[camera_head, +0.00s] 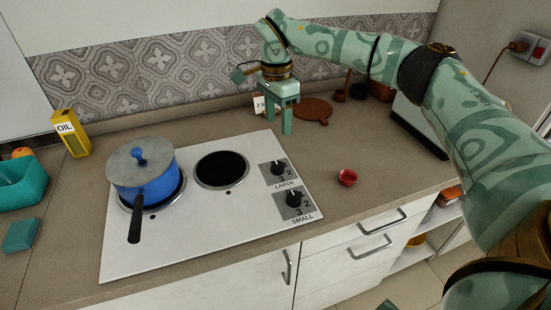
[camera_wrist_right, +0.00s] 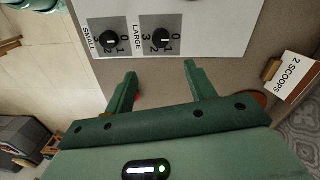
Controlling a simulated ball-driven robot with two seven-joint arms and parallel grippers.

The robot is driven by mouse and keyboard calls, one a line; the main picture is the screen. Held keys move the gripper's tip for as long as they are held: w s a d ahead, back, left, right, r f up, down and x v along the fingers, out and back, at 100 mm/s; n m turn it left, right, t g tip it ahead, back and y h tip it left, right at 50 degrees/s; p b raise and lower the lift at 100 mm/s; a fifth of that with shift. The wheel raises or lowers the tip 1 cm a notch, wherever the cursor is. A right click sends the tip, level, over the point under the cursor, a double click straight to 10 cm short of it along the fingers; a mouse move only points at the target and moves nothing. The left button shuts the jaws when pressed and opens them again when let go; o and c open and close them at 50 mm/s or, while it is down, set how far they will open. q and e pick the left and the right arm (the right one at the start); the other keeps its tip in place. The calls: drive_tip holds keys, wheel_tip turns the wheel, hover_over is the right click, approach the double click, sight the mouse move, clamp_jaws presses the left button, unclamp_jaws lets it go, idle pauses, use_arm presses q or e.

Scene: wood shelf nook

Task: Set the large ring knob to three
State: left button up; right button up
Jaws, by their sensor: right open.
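The large ring knob (camera_head: 279,168) is a black dial on a grey plate marked LARGE, on the right side of the white hob (camera_head: 230,222). It also shows in the right wrist view (camera_wrist_right: 161,39); its exact setting is too small to tell. The small ring knob (camera_head: 294,199) sits just in front of it and is also in the right wrist view (camera_wrist_right: 110,39). My right gripper (camera_head: 279,121) is open and empty, above the counter behind the large knob, touching neither knob.
A blue lidded pot (camera_head: 146,180) stands on the left ring; the other ring (camera_head: 222,169) is bare. A "2 SCOOPS" card (camera_wrist_right: 291,76) stands behind the hob. An oil carton (camera_head: 71,134) is at the left.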

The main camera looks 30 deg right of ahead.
sight(278, 164)
drive_tip(key=f+b, duration=0.3)
drive_tip(key=f, duration=1)
drive_tip(key=shift+s+f, duration=0.2)
drive_tip(key=shift+a, duration=0.1)
drive_tip(key=c, duration=1)
